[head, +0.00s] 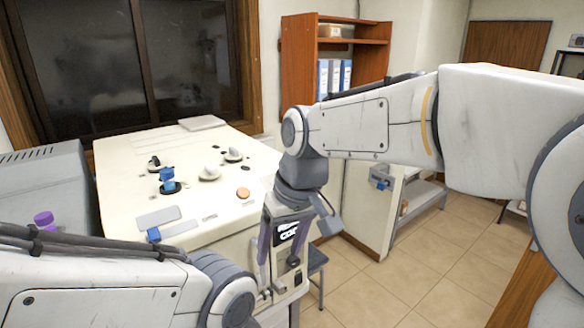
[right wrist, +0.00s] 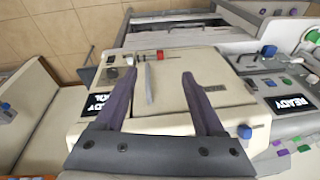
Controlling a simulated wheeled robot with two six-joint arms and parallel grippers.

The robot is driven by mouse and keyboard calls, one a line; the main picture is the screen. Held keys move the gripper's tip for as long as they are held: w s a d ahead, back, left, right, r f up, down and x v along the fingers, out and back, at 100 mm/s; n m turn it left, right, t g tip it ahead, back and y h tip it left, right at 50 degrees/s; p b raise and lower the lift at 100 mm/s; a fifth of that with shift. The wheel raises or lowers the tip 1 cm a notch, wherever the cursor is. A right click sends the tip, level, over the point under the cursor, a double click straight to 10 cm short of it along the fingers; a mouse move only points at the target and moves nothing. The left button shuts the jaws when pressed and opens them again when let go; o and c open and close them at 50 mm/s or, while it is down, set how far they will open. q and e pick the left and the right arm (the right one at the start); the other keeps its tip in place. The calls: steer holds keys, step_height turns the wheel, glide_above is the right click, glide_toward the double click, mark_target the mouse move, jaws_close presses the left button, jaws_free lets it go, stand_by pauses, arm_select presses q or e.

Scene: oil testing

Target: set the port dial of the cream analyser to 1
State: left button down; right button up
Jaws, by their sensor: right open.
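The cream analyser (head: 125,180) shows in the head view as a pale cabinet. Its top carries a blue knob (head: 168,180), white knobs (head: 210,171), a small black knob (head: 154,162) and an orange button (head: 243,193). I cannot tell which one is the port dial, and no dial numbers are readable. My right gripper (head: 280,255) hangs in front of the cabinet's near right corner. My left gripper is out of view.
A grey machine (head: 45,180) with a purple cap (head: 44,220) stands left of the cream cabinet. A flat pale slab (head: 202,122) lies at the cabinet's back. A wooden shelf (head: 297,70) with binders stands behind. Tiled floor (head: 410,265) lies open to the right.

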steer(key=w+d+r+m+t+p, duration=0.1)
steer(key=w+d+r+p, duration=0.1)
steer(key=w+r, duration=0.55)
steer(key=w+d+r+t+p, duration=0.15)
steer(key=w+r, duration=0.35)
steer(key=w, duration=0.5)
steer(key=shift+y, duration=0.4)
steer(key=p+x, duration=0.1)
steer(key=x, duration=0.4)
steer(key=p+x, duration=0.1)
steer(key=x, duration=0.4)
steer(key=shift+s+f, duration=0.2)
steer(key=shift+f, duration=0.1)
steer(key=shift+c, duration=0.3)
jaws_close()
